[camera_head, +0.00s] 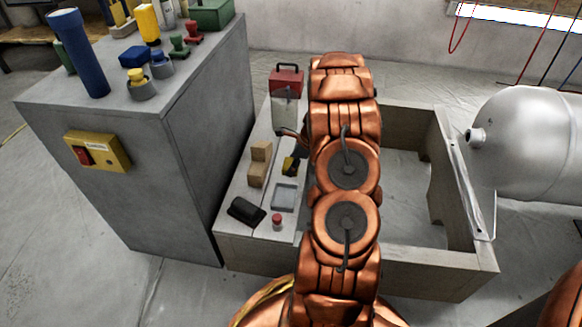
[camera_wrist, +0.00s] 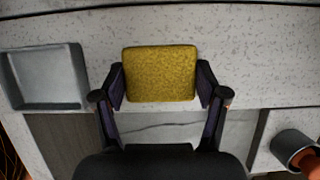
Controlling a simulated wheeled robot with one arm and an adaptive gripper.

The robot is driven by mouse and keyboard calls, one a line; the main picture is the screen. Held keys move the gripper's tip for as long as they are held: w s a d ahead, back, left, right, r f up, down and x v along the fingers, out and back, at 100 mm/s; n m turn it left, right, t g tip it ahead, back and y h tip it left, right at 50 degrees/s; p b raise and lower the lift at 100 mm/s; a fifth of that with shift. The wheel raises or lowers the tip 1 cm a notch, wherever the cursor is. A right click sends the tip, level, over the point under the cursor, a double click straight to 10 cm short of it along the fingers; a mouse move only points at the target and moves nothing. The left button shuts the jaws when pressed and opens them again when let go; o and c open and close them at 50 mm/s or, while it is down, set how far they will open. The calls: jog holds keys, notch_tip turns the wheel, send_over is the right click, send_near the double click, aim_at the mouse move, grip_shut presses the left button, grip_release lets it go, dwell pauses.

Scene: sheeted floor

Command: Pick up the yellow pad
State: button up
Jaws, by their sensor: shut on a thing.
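The yellow pad (camera_wrist: 160,73) is a rough-textured block with rounded corners. In the wrist view it sits between the two dark fingers of my gripper (camera_wrist: 161,84), which press on its left and right sides. In the head view a small part of the pad (camera_head: 289,168) shows at my gripper (camera_head: 293,158), over the pale bench top left of my copper arm. My arm and gripper hide part of it. I cannot tell whether the pad touches the bench.
A shallow grey tray (camera_head: 285,196) and a red-topped small cup (camera_head: 277,222) are in front of the pad. Wooden blocks (camera_head: 259,160) and a black object (camera_head: 246,211) lie to the left. A red-lidded container (camera_head: 287,90) stands behind. A tall grey cabinet (camera_head: 150,180) borders the left.

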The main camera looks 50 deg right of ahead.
aim_at(288, 163)
jog(key=shift+c, duration=1.4)
notch_tip(288, 163, up, 4)
jog(key=shift+f+p, duration=0.1)
jog(key=shift+p, duration=1.1)
jog(key=s+a+p, duration=0.1)
jog(key=s+a, duration=0.2)
jog(key=s, duration=0.1)
jog(key=s+a+p, duration=0.1)
jog(key=s+a, duration=0.2)
jog(key=a, duration=0.1)
jog(key=s+a+r+p, duration=0.1)
jog(key=s+a, duration=0.3)
jog(key=shift+s+r+p, duration=0.1)
jog(key=shift+s+p, duration=0.25)
jog(key=shift+p, duration=0.05)
